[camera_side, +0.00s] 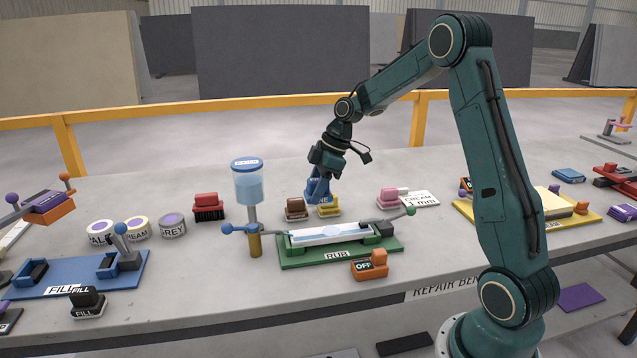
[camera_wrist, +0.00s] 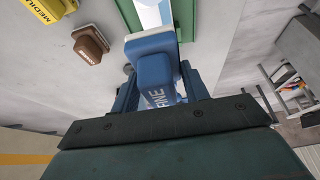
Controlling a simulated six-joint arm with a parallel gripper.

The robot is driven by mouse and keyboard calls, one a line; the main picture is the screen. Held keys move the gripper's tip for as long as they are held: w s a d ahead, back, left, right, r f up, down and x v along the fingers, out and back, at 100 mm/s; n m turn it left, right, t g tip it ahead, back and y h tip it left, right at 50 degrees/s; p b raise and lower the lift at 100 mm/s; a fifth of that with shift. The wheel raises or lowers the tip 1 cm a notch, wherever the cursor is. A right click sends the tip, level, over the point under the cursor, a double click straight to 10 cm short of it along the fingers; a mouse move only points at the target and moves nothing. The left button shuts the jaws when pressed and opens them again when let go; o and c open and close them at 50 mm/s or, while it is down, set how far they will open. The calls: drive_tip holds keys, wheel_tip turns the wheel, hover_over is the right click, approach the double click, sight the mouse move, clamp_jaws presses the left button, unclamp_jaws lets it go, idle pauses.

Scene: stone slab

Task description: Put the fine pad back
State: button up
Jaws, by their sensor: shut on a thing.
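The fine pad (camera_wrist: 152,62) is a blue block lettered "FINE" with a pale base edge. My gripper (camera_wrist: 160,88) is shut on it, with a blue finger on each side. In the side view my gripper (camera_side: 318,188) points down behind the yellow pad, and the fine pad is hard to tell from the blue fingers there. The medium pad (camera_side: 329,208) is yellow and also shows at the top left of the wrist view (camera_wrist: 50,8). A brown pad (camera_side: 297,209) stands left of it. I cannot tell whether the fine pad touches the bench.
The green "RUB" fixture (camera_side: 290,260) with a white slab (camera_side: 330,234) lies in front of the pads. A blue-filled dispenser (camera_side: 248,185) stands left of it. A red brush (camera_side: 208,207) and pink pad (camera_side: 388,197) stand either side. Bare bench lies behind the pads.

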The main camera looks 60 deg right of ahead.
drive_tip(key=d+r+m, duration=0.2)
drive_tip(key=d+r, duration=0.1)
drive_tip(key=d, duration=0.8)
drive_tip(key=s+d+r+m+h, duration=0.1)
drive_tip(key=d+r, duration=0.3)
drive_tip(key=d, duration=0.7)
drive_tip(key=shift+s+m+t+h, duration=0.15)
drive_tip(key=shift+m+t+h, duration=0.15)
drive_tip(key=shift+m, duration=0.4)
drive_tip(key=shift+f, duration=0.15)
wheel_tip(320, 180, down, 20)
drive_tip(key=shift+r, duration=0.1)
drive_tip(key=o, duration=0.9)
